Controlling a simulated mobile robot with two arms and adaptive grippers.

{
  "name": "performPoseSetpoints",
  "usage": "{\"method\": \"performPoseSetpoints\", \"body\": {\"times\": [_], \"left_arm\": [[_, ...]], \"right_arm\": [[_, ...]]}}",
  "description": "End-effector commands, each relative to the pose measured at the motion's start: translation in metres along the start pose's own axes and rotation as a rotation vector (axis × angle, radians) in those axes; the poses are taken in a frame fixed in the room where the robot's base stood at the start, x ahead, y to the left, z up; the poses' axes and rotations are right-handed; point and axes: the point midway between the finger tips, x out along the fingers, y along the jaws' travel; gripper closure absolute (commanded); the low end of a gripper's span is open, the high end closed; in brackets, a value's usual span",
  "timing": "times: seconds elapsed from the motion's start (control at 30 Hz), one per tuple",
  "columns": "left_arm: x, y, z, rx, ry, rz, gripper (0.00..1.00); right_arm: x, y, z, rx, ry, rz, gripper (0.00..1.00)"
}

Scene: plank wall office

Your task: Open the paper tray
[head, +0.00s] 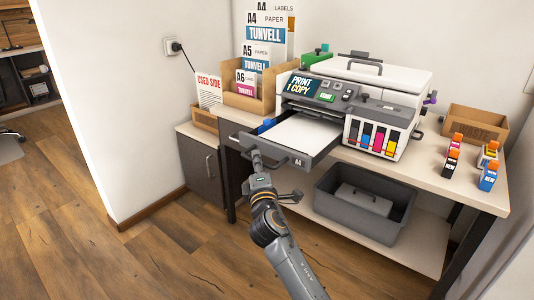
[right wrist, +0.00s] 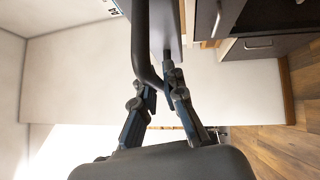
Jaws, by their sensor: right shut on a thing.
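The paper tray (head: 318,155) is a dark grey drawer pulled out from the printer (head: 362,80), with a white sheet stack (head: 300,133) lying in it and an A4 label on its front. My right gripper (head: 256,160) is at the tray's front left and is shut on the tray's dark handle. In the right wrist view, the handle (right wrist: 140,40) runs down as a bent bar between the fingers of my right gripper (right wrist: 160,88). My left gripper is not in view.
A desk (head: 440,185) carries the printer, ink bottles (head: 488,177), a wooden box (head: 475,128) and a paper holder (head: 262,98). A grey bin (head: 365,220) stands on the shelf below. A cabinet (head: 197,165) stands left. The wooden floor in front is clear.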

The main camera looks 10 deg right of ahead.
Motion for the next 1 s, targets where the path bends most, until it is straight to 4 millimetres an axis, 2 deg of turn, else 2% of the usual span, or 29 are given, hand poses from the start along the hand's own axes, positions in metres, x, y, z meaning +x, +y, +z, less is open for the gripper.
{"method": "performPoseSetpoints", "body": {"times": [0.2,0.57,0.6,0.7,1.0], "left_arm": [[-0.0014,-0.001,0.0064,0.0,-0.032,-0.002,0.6],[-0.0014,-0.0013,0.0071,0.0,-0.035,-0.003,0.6],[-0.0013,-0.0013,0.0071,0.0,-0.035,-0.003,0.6],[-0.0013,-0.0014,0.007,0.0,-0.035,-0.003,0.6],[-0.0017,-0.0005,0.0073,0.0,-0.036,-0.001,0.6]], "right_arm": [[-0.0131,0.0017,-0.0129,0.001,-0.001,-0.004,1.0],[-0.0143,0.0018,-0.0141,0.0,-0.001,-0.004,1.0],[-0.0143,0.0017,-0.014,0.0,-0.001,-0.004,0.88],[-0.0142,0.0019,-0.014,0.0,-0.001,-0.004,0.68],[-0.0145,0.0025,-0.0139,0.0,-0.001,-0.002,0.67]]}}
